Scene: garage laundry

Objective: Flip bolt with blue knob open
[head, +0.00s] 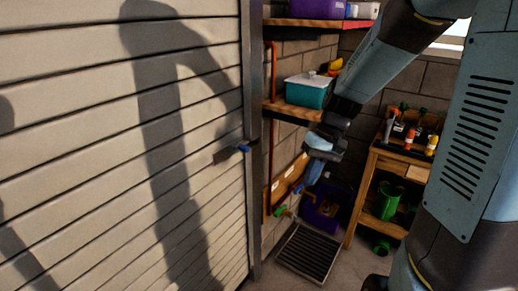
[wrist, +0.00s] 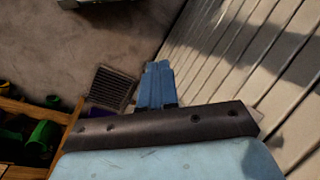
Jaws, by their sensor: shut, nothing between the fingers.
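The bolt (head: 226,154) is a small dark bar on the slatted pale door (head: 90,140), near the door's right edge. Its blue knob (head: 245,148) sits at the bar's right end, beside the metal post. My gripper (head: 309,182) is to the right of the knob in the head view, apart from it, with its blue fingers pointing down. In the wrist view the fingers of my gripper (wrist: 157,72) are together and empty. I cannot make out the bolt or knob in the wrist view.
A metal post (head: 252,190) edges the door. Shelves hold a teal box (head: 306,91) and a purple box (head: 318,8). A wooden rack (head: 363,190) with green pots stands right. A floor grate (head: 308,252) lies below; it also shows in the wrist view (wrist: 112,88).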

